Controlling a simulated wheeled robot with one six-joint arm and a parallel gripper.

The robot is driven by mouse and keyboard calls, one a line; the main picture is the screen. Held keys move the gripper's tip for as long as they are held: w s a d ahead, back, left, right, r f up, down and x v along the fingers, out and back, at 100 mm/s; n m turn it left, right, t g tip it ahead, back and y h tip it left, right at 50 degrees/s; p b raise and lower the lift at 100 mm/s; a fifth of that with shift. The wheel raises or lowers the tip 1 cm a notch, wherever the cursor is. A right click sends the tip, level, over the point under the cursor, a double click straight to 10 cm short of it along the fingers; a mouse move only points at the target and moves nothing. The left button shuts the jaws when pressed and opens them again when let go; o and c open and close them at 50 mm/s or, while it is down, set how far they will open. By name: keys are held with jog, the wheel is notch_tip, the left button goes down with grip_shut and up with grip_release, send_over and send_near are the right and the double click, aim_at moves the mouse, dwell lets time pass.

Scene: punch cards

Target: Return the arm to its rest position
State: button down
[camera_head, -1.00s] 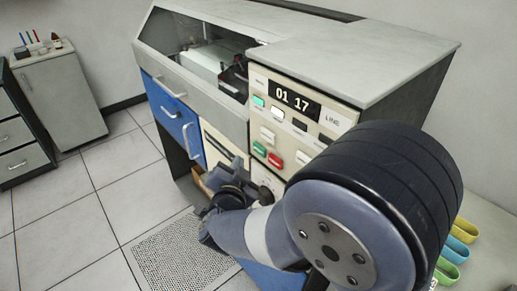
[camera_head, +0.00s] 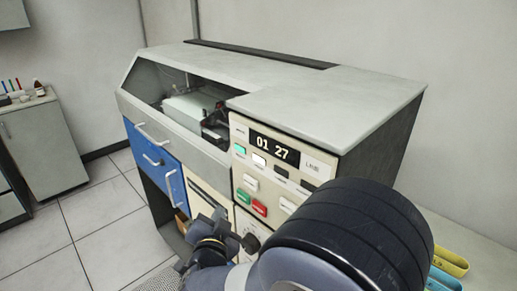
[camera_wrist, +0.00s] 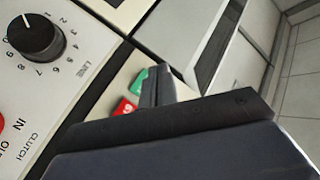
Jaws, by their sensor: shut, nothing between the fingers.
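My arm reaches in from the lower right of the head view, its big dark rounded joint (camera_head: 350,232) in front of the machine's right side. My gripper (camera_head: 218,216) is small and partly hidden there, in front of the machine's lower front panel. In the wrist view my gripper (camera_wrist: 158,75) is shut with nothing between its fingers. Its fingers lie in front of the panel with a green button (camera_wrist: 139,80) and a red button (camera_wrist: 124,107). I cannot tell the exact gap to the panel.
The grey card machine (camera_head: 330,105) has a display (camera_head: 273,147) reading 01 27, several buttons and a blue drawer front (camera_head: 160,160). A black dial (camera_wrist: 38,38) shows close in the wrist view. A grey cabinet (camera_head: 45,145) stands left. Yellow bin (camera_head: 450,260) lies right. Floor at left is clear.

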jog(key=shift+s+a+p, duration=0.85)
jog(key=shift+s+a, duration=0.75)
jog(key=shift+s, duration=0.2)
jog(key=shift+w+d, duration=0.1)
